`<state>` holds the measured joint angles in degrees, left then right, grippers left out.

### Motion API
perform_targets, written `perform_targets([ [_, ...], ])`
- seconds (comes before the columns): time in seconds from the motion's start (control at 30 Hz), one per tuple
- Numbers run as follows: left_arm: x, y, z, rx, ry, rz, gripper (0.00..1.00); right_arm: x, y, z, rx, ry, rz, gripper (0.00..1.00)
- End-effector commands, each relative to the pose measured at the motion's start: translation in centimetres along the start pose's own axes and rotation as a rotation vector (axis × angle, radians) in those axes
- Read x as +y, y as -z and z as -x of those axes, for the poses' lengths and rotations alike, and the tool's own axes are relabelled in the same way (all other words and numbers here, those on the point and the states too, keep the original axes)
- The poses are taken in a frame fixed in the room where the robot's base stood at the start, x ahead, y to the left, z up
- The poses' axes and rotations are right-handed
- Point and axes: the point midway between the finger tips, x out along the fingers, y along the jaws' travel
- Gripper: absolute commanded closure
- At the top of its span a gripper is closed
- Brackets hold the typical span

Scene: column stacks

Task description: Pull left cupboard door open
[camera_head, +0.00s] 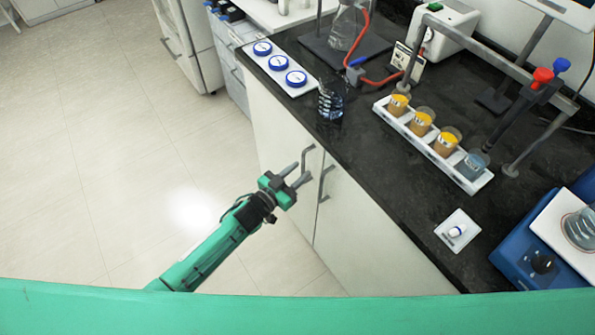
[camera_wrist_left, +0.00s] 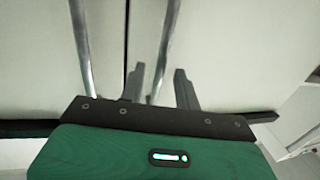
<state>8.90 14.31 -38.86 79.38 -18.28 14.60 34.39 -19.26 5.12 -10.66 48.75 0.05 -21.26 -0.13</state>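The left cupboard door (camera_head: 275,125) is a pale panel under the dark counter, and it looks closed. Its grey bar handle (camera_head: 306,158) is near the seam with the right door. My left gripper (camera_head: 305,171) is in front of this handle with its fingers apart. In the left wrist view, the two dark fingers (camera_wrist_left: 160,88) point at the doors, and one handle (camera_wrist_left: 163,45) runs between them, closer to the left finger. I cannot tell whether either finger touches it. My right gripper is in neither view.
The right cupboard door (camera_head: 365,235) has its own handle (camera_head: 325,184) close by; another handle (camera_wrist_left: 81,45) shows in the wrist view. The tiled floor (camera_head: 120,150) is clear.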

Motion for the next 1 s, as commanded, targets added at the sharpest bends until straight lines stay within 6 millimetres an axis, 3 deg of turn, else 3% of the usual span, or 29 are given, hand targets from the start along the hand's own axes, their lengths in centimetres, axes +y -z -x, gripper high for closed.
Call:
perform_targets([
  [0.3, 0.0, 0.1, -0.3, 0.001, 0.0, 0.0, 0.67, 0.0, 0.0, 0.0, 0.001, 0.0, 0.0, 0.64],
  [0.5, 0.0, 0.0, -0.3, 0.001, 0.0, 0.0, 1.0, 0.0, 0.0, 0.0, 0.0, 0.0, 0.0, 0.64],
  [0.77, -0.1, 0.0, -0.2, 0.0, -0.002, -0.001, 1.0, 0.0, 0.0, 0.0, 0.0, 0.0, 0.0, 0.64],
  [1.0, -1.1, 0.0, 1.5, -0.003, -0.027, -0.005, 1.0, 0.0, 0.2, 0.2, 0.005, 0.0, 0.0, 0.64],
])
